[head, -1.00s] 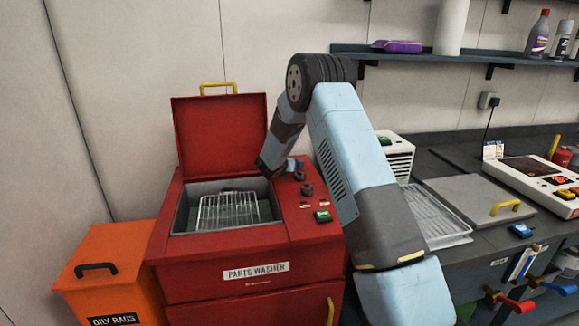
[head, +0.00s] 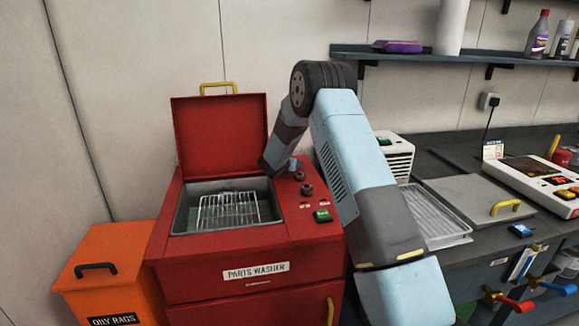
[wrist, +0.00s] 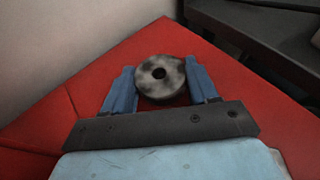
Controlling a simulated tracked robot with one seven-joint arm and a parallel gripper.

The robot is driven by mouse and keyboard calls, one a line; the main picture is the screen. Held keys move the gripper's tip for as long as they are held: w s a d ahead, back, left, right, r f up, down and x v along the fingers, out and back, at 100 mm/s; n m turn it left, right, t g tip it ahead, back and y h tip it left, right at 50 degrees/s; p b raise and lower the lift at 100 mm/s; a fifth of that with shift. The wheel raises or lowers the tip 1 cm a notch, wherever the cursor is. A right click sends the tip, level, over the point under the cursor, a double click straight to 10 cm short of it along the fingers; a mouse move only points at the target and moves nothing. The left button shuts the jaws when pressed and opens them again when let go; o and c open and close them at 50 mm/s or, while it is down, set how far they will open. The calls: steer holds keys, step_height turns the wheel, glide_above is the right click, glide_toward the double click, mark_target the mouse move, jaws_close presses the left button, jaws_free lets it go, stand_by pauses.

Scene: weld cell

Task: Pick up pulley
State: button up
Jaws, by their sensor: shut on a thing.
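The pulley (wrist: 147,86) is a round grey, blotchy disc with a dark centre hole, seen in the wrist view. It sits between the two blue fingers of my gripper (wrist: 160,72), which are shut on it from both sides. Below it is the red top of the parts washer. I cannot tell how far it is from that surface. In the head view my gripper (head: 294,163) is over the washer's back right part, partly hidden by my arm. The pulley cannot be made out there.
The red parts washer (head: 240,268) has its lid up and a wire basket (head: 228,210) in its open tank. Two dark knobs and a green switch (head: 322,216) are on its right side. An orange oily rags bin (head: 110,262) stands left. A wire tray (head: 432,215) lies on the right bench.

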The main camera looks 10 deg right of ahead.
steer(key=c, duration=0.5)
